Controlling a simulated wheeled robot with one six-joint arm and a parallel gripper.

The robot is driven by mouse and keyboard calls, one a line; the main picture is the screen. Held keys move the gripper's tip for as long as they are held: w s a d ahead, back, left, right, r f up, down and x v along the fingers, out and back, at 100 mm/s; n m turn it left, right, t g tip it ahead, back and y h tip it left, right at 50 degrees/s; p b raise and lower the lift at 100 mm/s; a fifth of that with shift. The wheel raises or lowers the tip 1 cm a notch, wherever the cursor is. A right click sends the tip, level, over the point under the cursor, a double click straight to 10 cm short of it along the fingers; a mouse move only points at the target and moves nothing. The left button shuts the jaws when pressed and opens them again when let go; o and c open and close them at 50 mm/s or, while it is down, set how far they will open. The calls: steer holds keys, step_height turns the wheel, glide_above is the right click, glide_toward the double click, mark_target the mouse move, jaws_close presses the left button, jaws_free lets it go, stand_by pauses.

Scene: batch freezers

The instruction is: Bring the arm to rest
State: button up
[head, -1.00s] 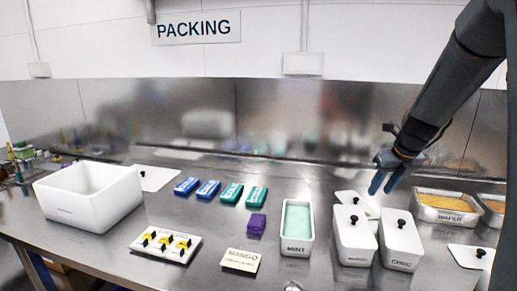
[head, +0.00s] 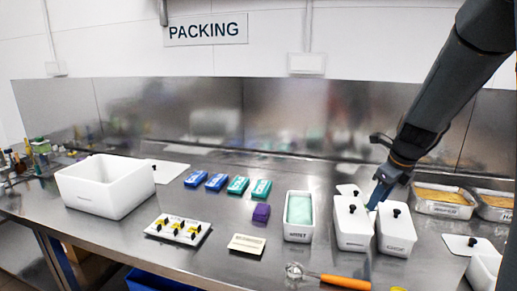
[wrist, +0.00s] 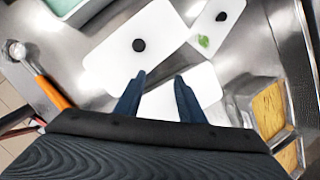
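My gripper (head: 374,204) hangs from the arm at the right of the head view, over or just behind two white lidded tubs. In the wrist view its two dark blue fingers (wrist: 158,84) stand apart with nothing held between them. The left lidded tub (head: 351,228) and the right lidded tub (head: 397,236) have black knobs. In the wrist view one white lid (wrist: 128,58) lies beyond the fingertips, and another white surface shows between the fingers. The height of the fingers above the tubs cannot be told.
An open mint tub (head: 299,232) stands left of the lidded tubs. A scoop with an orange handle (head: 345,281) lies at the front. Wafer trays (head: 443,208) stand at the right. Blue and teal packs, a purple block and a large white bin (head: 105,192) are farther left.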

steer(key=s+a+f+n+g, duration=0.1)
steer(key=s+a+f+n, duration=0.1)
steer(key=s+a+n, duration=0.3)
steer(key=s+a+f+n+g, duration=0.1)
steer(key=s+a+n, duration=0.4)
steer(key=s+n, duration=0.5)
steer(key=s+a+f+n+g, duration=0.1)
steer(key=s+a+f+n, duration=0.2)
steer(key=n, duration=1)
steer(key=shift+s+a+f+h, duration=0.1)
steer(key=shift+s+a, duration=0.4)
steer(key=shift+s, duration=0.35)
steer(key=shift+s+a+h, duration=0.1)
steer(key=shift+s+a, duration=0.4)
steer(key=shift+s, duration=0.4)
steer(key=shift+s+a+f+h, duration=0.1)
steer(key=shift+s+a, duration=0.4)
steer(key=shift+s, duration=0.35)
steer(key=shift+s+a+n, duration=0.2)
steer(key=shift+s+n, duration=0.3)
steer(key=shift+n, duration=0.3)
